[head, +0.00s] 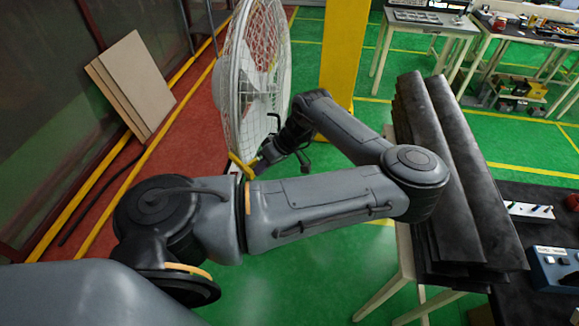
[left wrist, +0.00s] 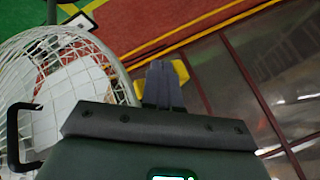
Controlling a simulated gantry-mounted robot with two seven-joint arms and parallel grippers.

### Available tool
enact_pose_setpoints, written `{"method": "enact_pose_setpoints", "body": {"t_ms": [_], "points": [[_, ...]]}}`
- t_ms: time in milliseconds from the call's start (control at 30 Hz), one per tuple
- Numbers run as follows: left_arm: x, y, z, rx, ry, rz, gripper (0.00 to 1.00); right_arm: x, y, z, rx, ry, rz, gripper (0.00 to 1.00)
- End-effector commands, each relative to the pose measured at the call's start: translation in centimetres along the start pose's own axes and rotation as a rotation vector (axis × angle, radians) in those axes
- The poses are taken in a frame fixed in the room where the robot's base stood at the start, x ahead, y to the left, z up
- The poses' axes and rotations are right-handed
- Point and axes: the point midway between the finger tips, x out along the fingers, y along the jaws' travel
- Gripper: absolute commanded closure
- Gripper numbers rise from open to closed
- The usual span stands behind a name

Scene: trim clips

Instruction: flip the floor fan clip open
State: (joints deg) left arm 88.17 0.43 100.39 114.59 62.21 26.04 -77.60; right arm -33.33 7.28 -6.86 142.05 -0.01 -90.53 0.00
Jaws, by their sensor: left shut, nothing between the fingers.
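The floor fan (head: 254,70) stands upright with a white wire cage, left of centre in the head view. Its cage also fills the left side of the left wrist view (left wrist: 60,75). A yellow piece (head: 239,166), which looks like the fan clip, is at the lower edge of the cage. In the left wrist view the yellow piece (left wrist: 180,72) shows behind and right of my fingers. My left gripper (head: 259,165) is shut and empty, close beside it; its fingertips (left wrist: 157,68) overlap the yellow piece in view. I cannot tell whether they touch. My right gripper is out of view.
A stack of dark strips (head: 449,150) lies on a table at the right. Tan boards (head: 133,82) lean at the left near the wall. A yellow post (head: 343,50) stands behind the fan. Green floor (head: 290,270) is open below my arm.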

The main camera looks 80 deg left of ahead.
Motion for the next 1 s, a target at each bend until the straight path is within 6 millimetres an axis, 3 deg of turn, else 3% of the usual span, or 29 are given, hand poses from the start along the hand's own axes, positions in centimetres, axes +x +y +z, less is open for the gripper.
{"method": "enact_pose_setpoints", "body": {"t_ms": [1000], "points": [[0.5, 0.6, -1.6, 0.026, 0.024, 0.012, 1.00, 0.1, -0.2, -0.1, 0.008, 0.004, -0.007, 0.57]]}}
